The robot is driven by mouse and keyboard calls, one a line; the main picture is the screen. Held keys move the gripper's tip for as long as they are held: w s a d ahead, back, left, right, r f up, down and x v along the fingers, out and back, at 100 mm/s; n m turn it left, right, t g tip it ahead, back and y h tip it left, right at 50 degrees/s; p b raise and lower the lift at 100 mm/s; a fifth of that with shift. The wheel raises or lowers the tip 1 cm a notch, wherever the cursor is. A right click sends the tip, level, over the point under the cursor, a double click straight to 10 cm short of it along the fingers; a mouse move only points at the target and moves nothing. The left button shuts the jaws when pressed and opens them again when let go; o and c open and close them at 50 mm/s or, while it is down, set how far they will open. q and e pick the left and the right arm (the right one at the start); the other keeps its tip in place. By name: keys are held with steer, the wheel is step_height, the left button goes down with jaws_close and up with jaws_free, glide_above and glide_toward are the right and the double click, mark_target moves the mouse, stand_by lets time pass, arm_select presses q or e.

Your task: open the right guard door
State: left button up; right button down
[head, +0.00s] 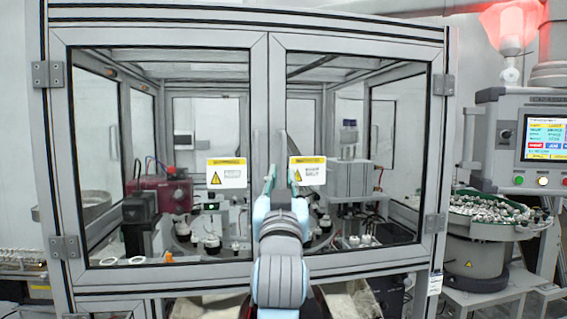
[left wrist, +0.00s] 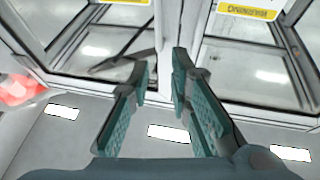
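The right guard door (head: 358,262) is a glazed panel in a grey frame, and it looks shut against the left guard door (head: 160,275). A slim upright handle (head: 283,147) is on the right door's inner edge, beside a yellow warning label (head: 309,170). My left gripper (head: 281,178) is in front of this edge, at the handle's lower part. In the left wrist view its two teal-padded fingers (left wrist: 160,85) are apart, pointing at the door frames. I cannot tell whether the handle lies between them or touches them. My right gripper is in neither view.
Hinges (head: 444,84) are on the right door's outer side. A control panel (head: 528,140) and a bowl feeder (head: 490,215) full of small parts stand to the right of the cell. A red lamp (head: 512,28) glows at the top right. Machinery stands behind the glass.

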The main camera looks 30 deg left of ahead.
mark_target(284, 150)
arm_select(q)
steer(key=p+x, duration=0.4)
steer(key=x, duration=1)
steer(key=shift+w+f, duration=0.15)
steer(key=shift+f, duration=0.05)
steer(key=shift+w, duration=0.3)
jaws_close()
steer(key=shift+a, duration=0.1)
